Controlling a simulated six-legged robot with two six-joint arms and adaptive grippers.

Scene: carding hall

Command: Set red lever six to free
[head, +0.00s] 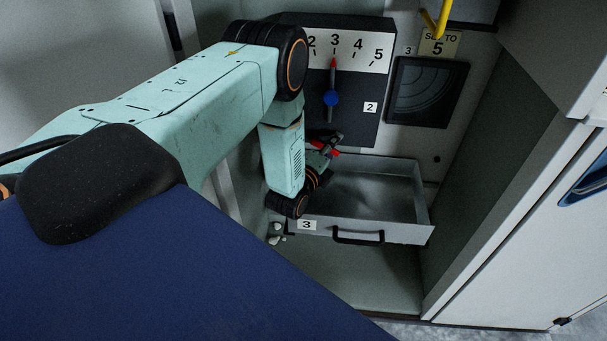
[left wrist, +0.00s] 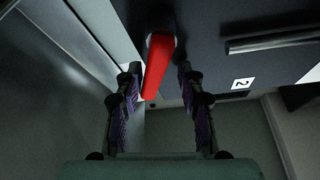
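A red lever (left wrist: 158,68) stands out from a dark panel in the left wrist view. Its base is at the top and its free end comes towards the camera. My left gripper (left wrist: 160,70) is open, with one finger on each side of the lever and a visible gap on both sides. In the head view the left gripper (head: 327,146) is low in front of the dark panel (head: 352,120), and bits of red show beside it. My arm hides much of the lever there. No number six and no "free" mark can be read. My right gripper is not in view.
A dial plate (head: 350,47) above has a red pointer near 3 and a blue knob (head: 331,98). An open grey drawer (head: 405,232) labelled 3 juts out below my gripper. A sign (head: 439,45) reading "SET TO 5" and a black gauge (head: 427,92) are at right.

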